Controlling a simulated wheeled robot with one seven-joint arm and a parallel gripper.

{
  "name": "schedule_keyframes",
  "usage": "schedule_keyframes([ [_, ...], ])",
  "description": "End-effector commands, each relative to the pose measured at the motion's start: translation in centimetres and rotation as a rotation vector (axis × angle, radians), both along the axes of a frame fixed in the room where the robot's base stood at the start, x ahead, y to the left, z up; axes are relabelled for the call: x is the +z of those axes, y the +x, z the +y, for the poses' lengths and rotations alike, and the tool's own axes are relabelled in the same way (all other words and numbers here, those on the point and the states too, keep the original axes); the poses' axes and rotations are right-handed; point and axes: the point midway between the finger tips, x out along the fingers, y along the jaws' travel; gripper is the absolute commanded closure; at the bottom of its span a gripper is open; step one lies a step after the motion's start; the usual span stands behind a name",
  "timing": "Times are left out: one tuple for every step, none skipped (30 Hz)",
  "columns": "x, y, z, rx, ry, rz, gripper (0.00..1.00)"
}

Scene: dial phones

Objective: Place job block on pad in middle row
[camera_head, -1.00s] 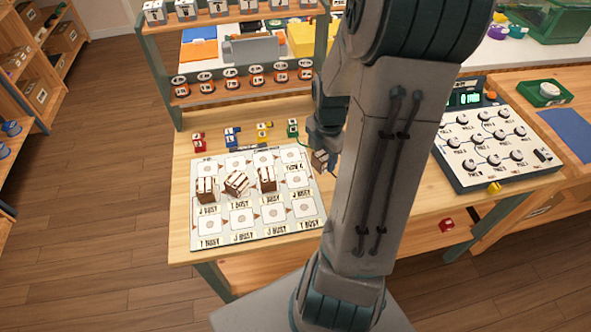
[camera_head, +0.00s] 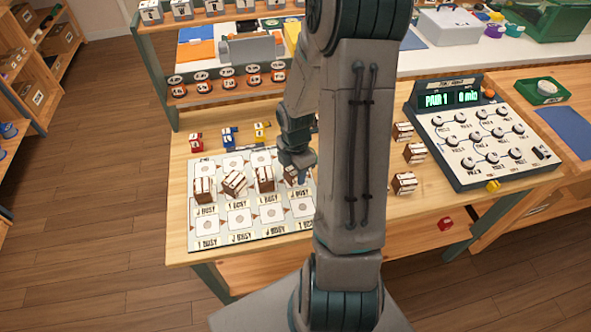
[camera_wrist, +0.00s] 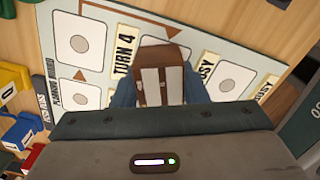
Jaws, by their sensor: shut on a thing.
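My gripper (camera_head: 297,170) is shut on a brown job block (camera_head: 290,175) with white faces. It holds the block at the right end of the middle row of the pad board (camera_head: 222,243). The wrist view shows the block (camera_wrist: 160,78) between my blue-grey fingers (camera_wrist: 160,97); it hides the board beneath. I cannot tell whether it touches the pad. Three similar blocks stand on the middle row to the left: a left one (camera_head: 204,190), a middle one (camera_head: 235,184) and a right one (camera_head: 265,179). The bottom row pads are bare.
Several more blocks (camera_head: 403,182) stand on the table right of my arm, beside the sloped dial console (camera_head: 480,135). Coloured pieces (camera_head: 229,137) line the board's back edge. A shelf (camera_head: 225,90) rises behind. My arm hides part of the table.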

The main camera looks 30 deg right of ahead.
Motion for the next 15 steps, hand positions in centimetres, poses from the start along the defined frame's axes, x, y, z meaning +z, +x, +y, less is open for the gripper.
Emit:
schedule_keyframes([
  [0.02, 0.00, 0.00, 0.000, 0.000, 0.000, 0.84],
  [0.01, 0.00, -0.01, 0.000, 0.000, 0.000, 0.84],
  [-0.06, 0.00, 0.00, 0.000, 0.000, 0.000, 0.84],
  [-0.16, -0.01, 0.00, 0.000, 0.000, 0.000, 0.84],
  [-0.28, -0.01, 0.00, 0.000, 0.000, 0.000, 0.84],
  [-0.42, -0.01, 0.00, 0.000, 0.000, 0.001, 0.84],
  [-0.35, -0.01, -0.01, 0.000, 0.000, 0.000, 0.55],
  [-0.30, -0.01, -0.01, 0.000, 0.000, 0.000, 0.46],
  [-0.30, -0.01, -0.01, 0.000, 0.000, 0.001, 0.39],
  [-0.30, -0.01, -0.01, 0.000, 0.000, 0.001, 0.39],
  [-0.29, -0.02, -0.01, 0.000, 0.000, 0.001, 0.39],
  [-0.29, -0.01, -0.01, 0.000, 0.000, 0.001, 0.39],
  [-0.29, -0.01, -0.01, 0.000, 0.000, 0.001, 0.39],
  [-0.29, -0.01, -0.01, 0.000, 0.000, 0.001, 0.39],
  [-0.28, -0.01, -0.01, 0.000, 0.000, 0.000, 0.39],
])
